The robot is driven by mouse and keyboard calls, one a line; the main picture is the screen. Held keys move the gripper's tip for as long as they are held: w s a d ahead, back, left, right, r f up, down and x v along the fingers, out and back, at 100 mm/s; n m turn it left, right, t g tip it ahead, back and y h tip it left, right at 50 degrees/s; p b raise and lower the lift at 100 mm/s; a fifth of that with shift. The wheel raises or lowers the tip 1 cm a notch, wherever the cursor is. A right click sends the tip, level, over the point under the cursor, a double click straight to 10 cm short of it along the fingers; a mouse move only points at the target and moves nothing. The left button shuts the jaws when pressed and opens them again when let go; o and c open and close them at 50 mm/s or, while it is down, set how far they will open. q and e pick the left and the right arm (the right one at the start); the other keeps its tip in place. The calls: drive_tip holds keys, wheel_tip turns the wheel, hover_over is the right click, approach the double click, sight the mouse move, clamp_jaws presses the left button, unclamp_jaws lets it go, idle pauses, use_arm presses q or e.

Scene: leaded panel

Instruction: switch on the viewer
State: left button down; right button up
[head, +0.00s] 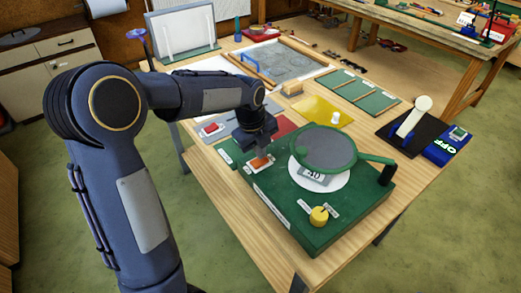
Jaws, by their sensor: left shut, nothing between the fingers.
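My left gripper (257,149) is shut and empty, pointing down over the near left part of a green machine. Its tips are just above or touching an orange-red switch (261,162) on a white plate; I cannot tell which. An upright white panel (180,35) on a green base stands at the back left. Which of these is the viewer is not clear from the view. My right gripper is not in view.
A red button on a grey plate (211,128) lies left of my gripper. A yellow sheet (322,111) and a green board (362,93) lie behind the machine.

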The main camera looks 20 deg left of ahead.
use_arm(q)
drive_tip(key=shift+f, duration=0.35)
drive_tip(key=shift+w+d+g+p, duration=0.15)
drive_tip(key=shift+g+p, duration=0.15)
drive_tip(key=shift+p, duration=0.4)
drive_tip(key=shift+f, duration=0.3)
drive_tip(key=shift+s, duration=0.2)
drive_tip(key=shift+s+a+b, duration=0.35)
drive_tip(key=shift+s+a, duration=0.05)
drive_tip(key=shift+s, duration=0.2)
